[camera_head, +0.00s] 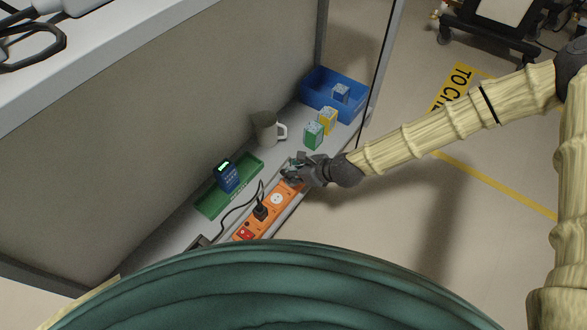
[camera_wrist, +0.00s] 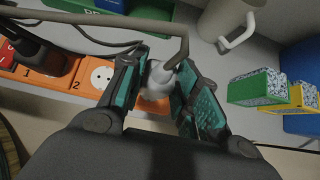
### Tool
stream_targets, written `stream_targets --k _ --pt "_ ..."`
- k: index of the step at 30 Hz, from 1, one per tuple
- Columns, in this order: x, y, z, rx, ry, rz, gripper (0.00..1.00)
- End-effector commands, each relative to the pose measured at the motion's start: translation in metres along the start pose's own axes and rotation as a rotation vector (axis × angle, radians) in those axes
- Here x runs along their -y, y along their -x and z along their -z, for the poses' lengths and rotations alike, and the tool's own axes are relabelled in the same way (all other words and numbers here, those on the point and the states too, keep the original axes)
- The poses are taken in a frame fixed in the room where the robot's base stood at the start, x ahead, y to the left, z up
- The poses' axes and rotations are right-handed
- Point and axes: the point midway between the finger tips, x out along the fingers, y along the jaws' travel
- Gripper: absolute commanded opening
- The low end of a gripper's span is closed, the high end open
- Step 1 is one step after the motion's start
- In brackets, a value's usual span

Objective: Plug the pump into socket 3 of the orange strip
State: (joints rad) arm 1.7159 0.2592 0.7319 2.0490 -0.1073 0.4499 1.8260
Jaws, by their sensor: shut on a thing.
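The orange strip (camera_head: 248,227) lies along the shelf's front edge. In the wrist view the strip (camera_wrist: 88,92) shows positions marked 1 and 2. A black plug (camera_head: 261,211) sits in socket 1, and socket 2 (camera_head: 277,198) is empty. My gripper (camera_head: 291,174) is at the strip's far end, its teal-padded fingers shut on a pale grey plug (camera_wrist: 160,80). The plug is over the orange end past socket 2. The fingers and plug hide socket 3, and I cannot tell whether the plug is seated. A grey cable (camera_wrist: 120,22) runs from it. The blue pump (camera_head: 228,177) stands on a green tray (camera_head: 211,206).
A grey mug (camera_head: 265,129), a green box (camera_head: 313,135) and a yellow box (camera_head: 327,120) stand beyond my gripper. A blue bin (camera_head: 354,109) is at the shelf's far end. A red switch (camera_head: 243,235) is at the strip's near end. Floor lies open right.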

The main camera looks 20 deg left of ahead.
Motion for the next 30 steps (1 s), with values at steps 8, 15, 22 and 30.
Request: stream_targets --k 8,15,22,30 --pt "0.0001 -0.0009 0.0009 0.000 0.004 0.002 0.00" --pt "0.0000 -0.0009 0.0011 0.000 0.003 0.002 0.00" --pt "0.0000 -0.0019 0.0022 0.000 0.003 0.002 0.00" --pt "-0.0001 -0.0047 0.0052 0.000 0.002 0.002 0.00"
